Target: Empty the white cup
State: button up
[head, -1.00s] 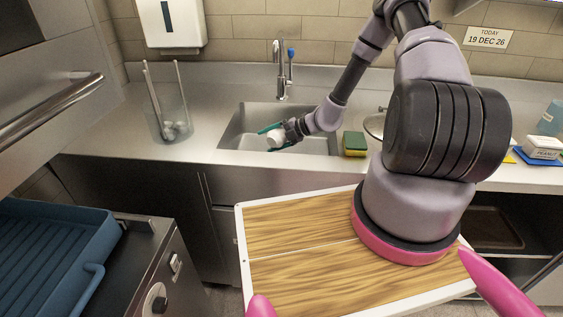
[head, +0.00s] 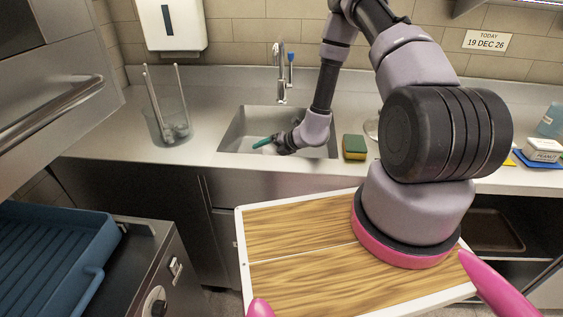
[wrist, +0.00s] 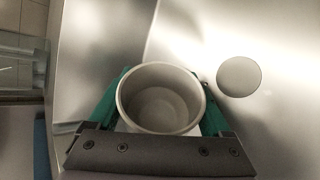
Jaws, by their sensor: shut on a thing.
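My gripper (wrist: 160,118) is shut on the white cup (wrist: 159,68), with one green finger on each side of it. In the wrist view the cup's mouth faces the camera, and its inside looks plain grey with nothing I can make out in it. In the head view my gripper (head: 268,143) is low over the sink (head: 240,133). The cup is mostly hidden there behind the gripper, with only a small pale part showing.
The sink's drain (wrist: 239,76) shows beside the cup. A faucet (head: 281,75) stands behind the sink. A clear container with sticks (head: 170,125) is left of it, and a green and yellow sponge (head: 354,147) is right. A wooden board (head: 300,225) lies in front.

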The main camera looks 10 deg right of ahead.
jog(key=shift+s+a+f+n+t+h+b, duration=0.15)
jog(key=shift+f+n+t+h+b, duration=0.15)
jog(key=shift+n+t+h, duration=0.15)
jog(key=r, duration=0.1)
jog(key=r+n+t+h+b, duration=0.1)
jog(key=shift+s+a+r, duration=0.15)
jog(key=shift+a+r, duration=0.05)
jog(key=shift+r, duration=0.2)
jog(key=shift+s+a+r+n+t+h, duration=0.4)
jog(key=shift+n+t+h, duration=0.05)
notch_tip(320, 180, up, 8)
jog(key=s+a+n+t+h+b, duration=0.2)
jog(key=n+t+b, duration=0.1)
jog(key=shift+s+a, duration=0.15)
jog(key=shift+s, duration=0.15)
